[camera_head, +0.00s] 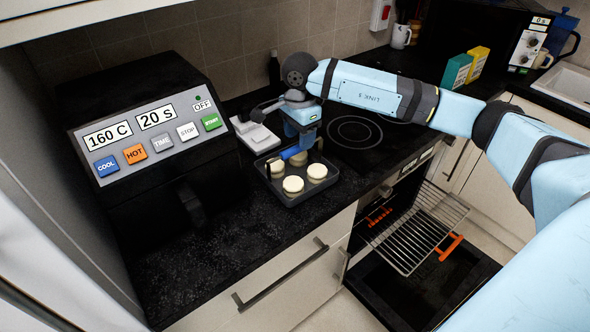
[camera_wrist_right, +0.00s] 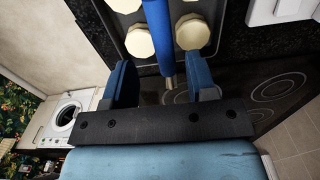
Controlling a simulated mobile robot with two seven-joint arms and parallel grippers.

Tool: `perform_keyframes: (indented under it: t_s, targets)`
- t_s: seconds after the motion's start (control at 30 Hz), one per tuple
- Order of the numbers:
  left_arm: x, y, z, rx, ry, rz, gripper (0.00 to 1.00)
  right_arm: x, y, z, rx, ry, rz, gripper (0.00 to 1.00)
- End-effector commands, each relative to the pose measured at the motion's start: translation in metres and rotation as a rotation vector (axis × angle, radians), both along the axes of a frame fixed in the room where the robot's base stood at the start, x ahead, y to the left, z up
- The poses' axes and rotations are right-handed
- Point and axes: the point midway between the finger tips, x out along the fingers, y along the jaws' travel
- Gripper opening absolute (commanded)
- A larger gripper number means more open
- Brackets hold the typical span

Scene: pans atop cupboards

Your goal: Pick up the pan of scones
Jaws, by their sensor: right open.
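The pan of scones (camera_head: 317,189) is a dark square pan holding several pale round scones, on the black worktop just left of the hob. Its blue handle (camera_wrist_right: 158,28) runs down between the fingers in the right wrist view. My right gripper (camera_head: 294,144) is over the pan's back side. In the right wrist view the gripper (camera_wrist_right: 161,80) is open, with one blue finger on each side of the handle and visible gaps to both. The gripper hides part of the handle in the head view. My left gripper is out of view.
A black oven with a grey button panel (camera_head: 153,137) stands left of the pan. A white scale-like item (camera_head: 255,133) is behind it. The hob (camera_head: 353,131) is to the right. Below, an oven is open with its wire rack (camera_head: 414,232) pulled out.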

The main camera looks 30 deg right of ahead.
Motion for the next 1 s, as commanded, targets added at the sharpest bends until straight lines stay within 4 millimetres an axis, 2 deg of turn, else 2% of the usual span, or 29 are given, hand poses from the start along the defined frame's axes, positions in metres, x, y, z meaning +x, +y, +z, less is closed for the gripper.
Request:
perform_keyframes:
  t_s: [0.1, 0.37, 0.6, 0.83, 0.87, 1.0]
  targets:
    - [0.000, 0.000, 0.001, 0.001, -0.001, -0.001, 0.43, 0.000, 0.000, -0.012, 0.002, 0.001, 0.000, 0.52]
    - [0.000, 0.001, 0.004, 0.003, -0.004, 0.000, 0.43, 0.002, 0.004, -0.029, 0.003, 0.001, 0.001, 0.52]
    - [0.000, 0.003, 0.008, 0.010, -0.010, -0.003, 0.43, 0.003, 0.006, -0.064, 0.003, 0.001, -0.001, 0.52]
    - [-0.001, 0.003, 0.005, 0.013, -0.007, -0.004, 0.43, 0.004, 0.006, -0.068, 0.002, -0.001, 0.000, 0.52]
    - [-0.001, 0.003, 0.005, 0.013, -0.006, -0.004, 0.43, 0.004, 0.006, -0.068, 0.002, -0.001, 0.000, 0.50]
    - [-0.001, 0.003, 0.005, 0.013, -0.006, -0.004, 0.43, 0.004, 0.006, -0.068, 0.002, -0.001, 0.000, 0.18]
